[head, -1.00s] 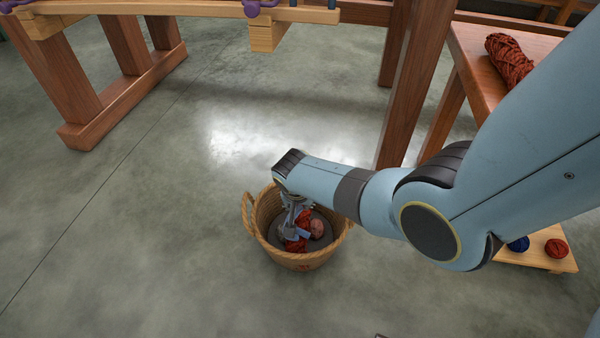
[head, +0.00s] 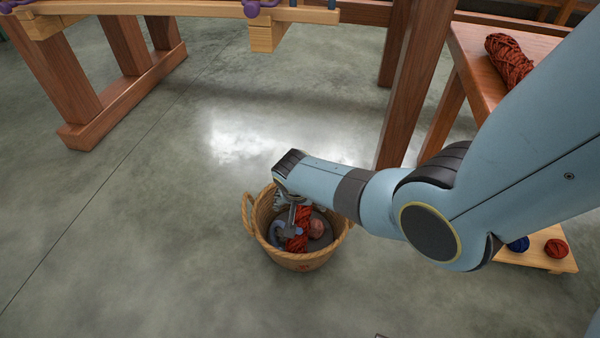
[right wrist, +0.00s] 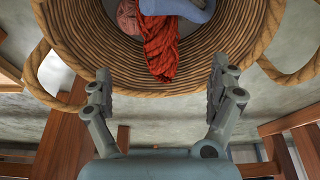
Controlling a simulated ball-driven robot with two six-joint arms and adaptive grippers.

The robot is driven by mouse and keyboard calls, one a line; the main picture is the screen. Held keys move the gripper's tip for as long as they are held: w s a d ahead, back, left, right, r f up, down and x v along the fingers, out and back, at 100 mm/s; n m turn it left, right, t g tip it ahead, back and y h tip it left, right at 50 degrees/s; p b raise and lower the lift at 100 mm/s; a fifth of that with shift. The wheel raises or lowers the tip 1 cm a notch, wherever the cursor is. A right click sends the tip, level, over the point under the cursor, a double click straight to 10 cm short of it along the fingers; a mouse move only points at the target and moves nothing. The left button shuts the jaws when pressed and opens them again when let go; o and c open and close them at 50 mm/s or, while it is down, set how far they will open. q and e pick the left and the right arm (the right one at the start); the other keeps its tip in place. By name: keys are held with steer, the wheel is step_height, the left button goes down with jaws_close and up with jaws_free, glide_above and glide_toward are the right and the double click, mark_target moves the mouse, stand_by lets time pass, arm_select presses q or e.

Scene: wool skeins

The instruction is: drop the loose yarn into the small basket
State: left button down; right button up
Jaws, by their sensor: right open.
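The small wicker basket (head: 302,262) stands upright on the floor, with two rope handles. A red yarn skein (head: 297,241) lies inside it, beside a pinkish ball (head: 316,228) and a grey-blue thing. In the right wrist view the red skein (right wrist: 160,52) lies in the basket (right wrist: 75,45), with the pinkish ball (right wrist: 128,18) and the grey-blue thing (right wrist: 180,8) next to it. My right gripper (right wrist: 160,72) is open and empty, its fingers spread apart and clear of the skein. In the head view my forearm partly hides the gripper over the basket. My left gripper is not in view.
A dark red skein (head: 509,62) lies on a wooden table (head: 478,75) at right. A low wooden stand (head: 537,262) holds a blue ball (head: 518,244) and a red ball (head: 556,248). A wooden frame (head: 110,135) stands at upper left. The floor left of the basket is clear.

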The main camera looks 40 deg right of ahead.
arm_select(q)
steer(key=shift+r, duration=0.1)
arm_select(e)
steer(key=shift+r, duration=0.15)
arm_select(q)
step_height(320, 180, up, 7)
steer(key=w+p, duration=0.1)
steer(key=p, duration=0.4)
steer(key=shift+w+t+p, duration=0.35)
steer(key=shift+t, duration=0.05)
arm_select(e)
steer(key=shift+g+y, duration=0.8)
steer(key=r, duration=0.3)
steer(key=s+a+r, duration=0.1)
steer(key=r, duration=0.1)
steer(key=shift+r, duration=0.35)
